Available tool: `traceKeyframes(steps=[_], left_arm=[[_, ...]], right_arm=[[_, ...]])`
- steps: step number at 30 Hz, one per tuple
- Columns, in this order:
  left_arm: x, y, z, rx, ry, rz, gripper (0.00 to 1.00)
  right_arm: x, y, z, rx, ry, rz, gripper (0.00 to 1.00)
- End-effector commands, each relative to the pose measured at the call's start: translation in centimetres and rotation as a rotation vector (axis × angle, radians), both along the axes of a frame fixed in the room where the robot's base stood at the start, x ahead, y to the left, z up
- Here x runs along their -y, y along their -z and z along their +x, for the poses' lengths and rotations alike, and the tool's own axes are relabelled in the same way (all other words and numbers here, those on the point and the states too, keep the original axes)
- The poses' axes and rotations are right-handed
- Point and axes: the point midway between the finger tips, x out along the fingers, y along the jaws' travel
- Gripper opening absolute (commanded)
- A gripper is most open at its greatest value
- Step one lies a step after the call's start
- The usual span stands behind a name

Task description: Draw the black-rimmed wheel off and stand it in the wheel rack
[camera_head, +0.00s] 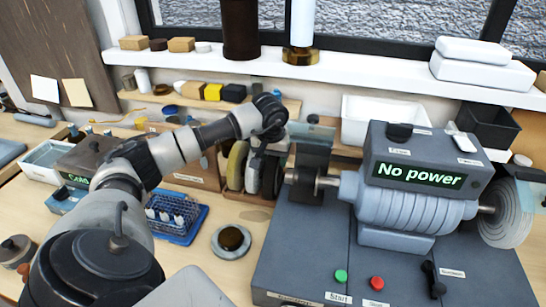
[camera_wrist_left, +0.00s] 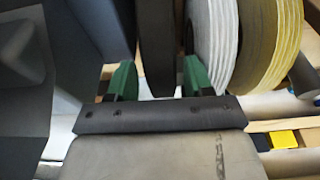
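A dark wheel (camera_wrist_left: 155,45), seen nearly edge-on, stands between my left gripper's green-padded fingers in the left wrist view. A narrow gap shows between the wheel and the right-hand pad, so the left gripper (camera_wrist_left: 156,78) looks open around it. In the head view my left gripper is at the wheel rack (camera_head: 205,180), left of the grinder; the wrist hides the fingertips. The dark wheel (camera_head: 272,176) shows there beside a pale wheel (camera_wrist_left: 213,45) and a yellowish wheel (camera_wrist_left: 262,45). The grinder's left spindle (camera_head: 322,182) looks bare. My right gripper is out of view.
The grinder (camera_head: 415,205) reads "No power" and stands close right of the rack. A grey wheel (camera_head: 502,214) is on its right end. A blue tray (camera_head: 178,218) and a round dish (camera_head: 231,240) lie in front of the rack. The shelf (camera_head: 330,72) runs above.

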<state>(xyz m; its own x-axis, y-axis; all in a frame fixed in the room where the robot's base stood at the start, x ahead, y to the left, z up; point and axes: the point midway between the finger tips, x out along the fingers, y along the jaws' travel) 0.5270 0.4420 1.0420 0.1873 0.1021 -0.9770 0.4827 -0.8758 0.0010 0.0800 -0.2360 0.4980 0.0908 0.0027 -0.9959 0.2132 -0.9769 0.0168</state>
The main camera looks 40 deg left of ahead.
Motion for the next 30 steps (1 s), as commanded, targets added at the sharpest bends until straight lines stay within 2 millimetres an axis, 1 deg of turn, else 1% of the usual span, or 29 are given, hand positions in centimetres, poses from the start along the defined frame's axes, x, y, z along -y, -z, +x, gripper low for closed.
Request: traceKeyframes(steps=[1, 2, 9, 13, 17, 24, 27, 30], left_arm=[[0.0, 0.0, 0.0, 0.000, 0.000, 0.000, 0.59], [0.0, 0.0, 0.0, 0.000, 0.000, 0.000, 0.61], [0.0, 0.0, 0.0, -0.001, 0.000, 0.000, 0.61], [0.1, -0.6, -0.1, 0.002, 0.001, 0.001, 0.61], [0.3, -2.6, -0.4, 0.005, 0.002, 0.001, 0.61], [0.8, -7.4, -1.3, 0.007, 0.002, 0.001, 0.61], [0.9, -8.9, -1.7, 0.004, 0.000, 0.000, 0.61], [1.0, -9.9, -1.9, 0.002, 0.000, 0.001, 0.61]], right_arm=[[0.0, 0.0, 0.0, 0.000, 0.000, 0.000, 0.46], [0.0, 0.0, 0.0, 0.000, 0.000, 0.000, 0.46], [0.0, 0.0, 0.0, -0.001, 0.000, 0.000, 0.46], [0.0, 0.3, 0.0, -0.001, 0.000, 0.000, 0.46], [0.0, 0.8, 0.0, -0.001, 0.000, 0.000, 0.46], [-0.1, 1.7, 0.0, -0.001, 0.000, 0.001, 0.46], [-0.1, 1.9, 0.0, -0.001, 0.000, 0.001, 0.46], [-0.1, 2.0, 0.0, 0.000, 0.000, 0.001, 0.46]])
